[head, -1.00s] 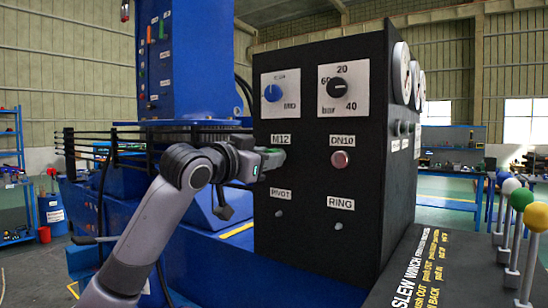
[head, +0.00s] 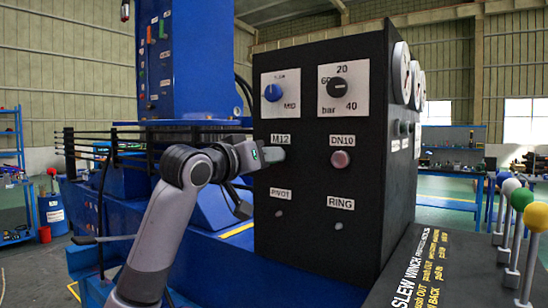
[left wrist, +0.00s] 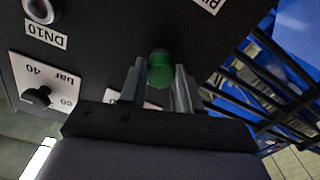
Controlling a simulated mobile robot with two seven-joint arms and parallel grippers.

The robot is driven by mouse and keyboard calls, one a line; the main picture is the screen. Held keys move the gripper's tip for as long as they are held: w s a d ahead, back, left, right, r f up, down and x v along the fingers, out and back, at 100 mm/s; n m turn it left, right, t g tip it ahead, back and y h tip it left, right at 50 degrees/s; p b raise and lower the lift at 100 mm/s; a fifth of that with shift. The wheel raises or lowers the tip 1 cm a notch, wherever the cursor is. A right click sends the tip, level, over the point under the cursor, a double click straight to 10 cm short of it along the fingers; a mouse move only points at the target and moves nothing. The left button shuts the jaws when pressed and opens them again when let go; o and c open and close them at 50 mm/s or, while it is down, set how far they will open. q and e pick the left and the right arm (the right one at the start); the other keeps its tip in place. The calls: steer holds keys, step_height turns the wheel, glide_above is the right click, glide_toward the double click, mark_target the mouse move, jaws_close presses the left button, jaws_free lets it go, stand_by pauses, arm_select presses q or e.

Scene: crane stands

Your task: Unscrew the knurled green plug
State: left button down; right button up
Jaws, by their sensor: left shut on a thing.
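The green plug (left wrist: 160,70) shows between the two fingers of my left gripper (left wrist: 160,84) in the left wrist view. It is a short round green cylinder on the black panel. My left gripper is shut on it. In the head view my left gripper (head: 270,155) points at the black panel (head: 310,235) just under the M12 label (head: 286,139). The fingers hide the plug there. My right gripper is in neither view.
A reddish DN10 plug (head: 340,160) sits to the right. Above are a blue knob (head: 273,93) and a black bar knob (head: 337,88). PIVOT and RING points lie below. Levers with coloured balls (head: 521,199) stand at the right.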

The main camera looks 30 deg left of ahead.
arm_select(q)
steer(key=shift+f+n, duration=0.1)
steer(key=shift+n, duration=2.5)
steer(key=shift+n, duration=2.6)
